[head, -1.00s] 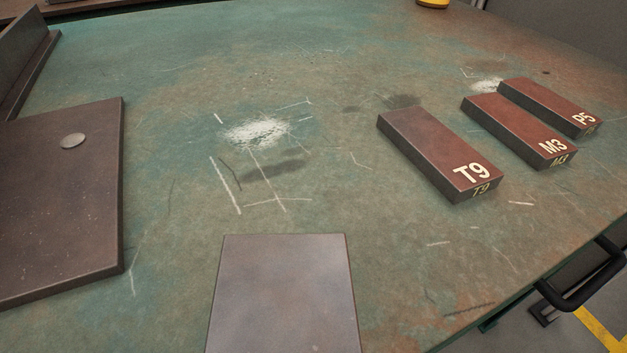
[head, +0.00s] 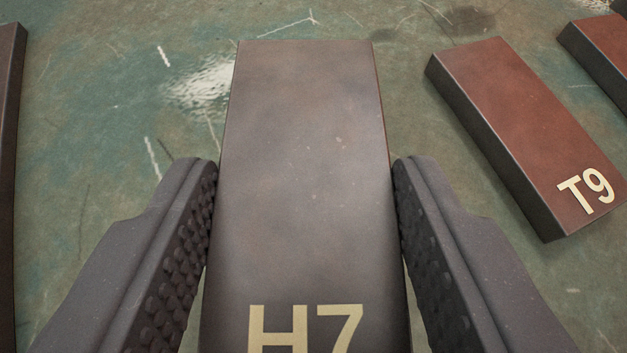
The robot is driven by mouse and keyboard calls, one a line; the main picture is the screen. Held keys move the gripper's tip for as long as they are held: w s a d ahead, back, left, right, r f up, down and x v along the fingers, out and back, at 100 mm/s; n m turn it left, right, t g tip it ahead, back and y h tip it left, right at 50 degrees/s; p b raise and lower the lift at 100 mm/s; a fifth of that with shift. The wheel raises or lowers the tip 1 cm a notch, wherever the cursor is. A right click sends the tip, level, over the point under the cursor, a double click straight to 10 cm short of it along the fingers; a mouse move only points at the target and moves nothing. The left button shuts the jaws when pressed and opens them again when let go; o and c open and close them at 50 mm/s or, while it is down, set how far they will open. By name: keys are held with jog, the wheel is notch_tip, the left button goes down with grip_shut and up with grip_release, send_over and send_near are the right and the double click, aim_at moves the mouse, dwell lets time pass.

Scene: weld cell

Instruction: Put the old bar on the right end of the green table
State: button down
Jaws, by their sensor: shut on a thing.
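A dark grey-brown bar marked H7 (head: 300,190) fills the middle of the view, its long side running away from me. My gripper (head: 305,170) is shut on it, with one ribbed finger along each long side. I cannot tell whether the bar is on the green table (head: 90,150) or just above it. The near end of the bar is cut off by the bottom edge. No bar is labelled as old. The right end of the table is out of view.
A red-topped bar marked T9 (head: 520,125) lies close to the right of my gripper. Part of another red-topped bar (head: 605,50) shows at the top right corner. A dark plate edge (head: 9,150) stands at the far left. White chalk marks and spatter lie beyond.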

aim_at(304, 273)
jog(key=shift+w+f+b, duration=0.1)
jog(key=shift+f+b, duration=0.4)
jog(key=shift+f, duration=1.15)
jog(key=shift+f, duration=0.1)
jog(key=c, duration=0.7)
grip_release()
jog(key=p+v, duration=0.1)
jog(key=v, duration=1.1)
jog(key=shift+a+p, duration=0.1)
jog(key=shift+p, duration=0.25)
